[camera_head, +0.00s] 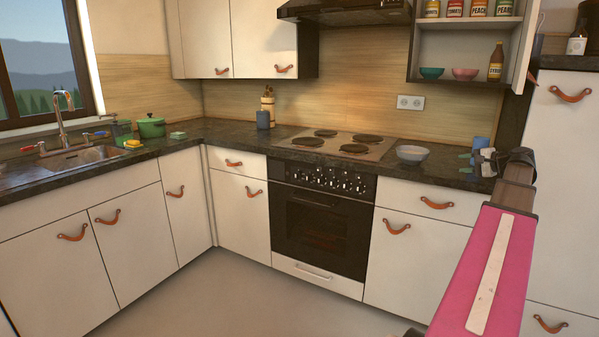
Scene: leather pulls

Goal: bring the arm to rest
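My pink arm (487,262) reaches up from the lower right of the head view. My gripper (466,164) is at its far end, in front of the right part of the dark counter. Its two small bluish fingertips point left and look apart, with nothing visible between them. A blue cup (481,143) shows just behind the gripper; I cannot tell whether they touch.
A grey bowl (412,153) stands on the counter (446,160) left of the gripper, beside the hob (338,144). The open wall cupboard (466,72) hangs above. A tall white cabinet (563,130) stands close on the right. The floor (225,295) is clear at left.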

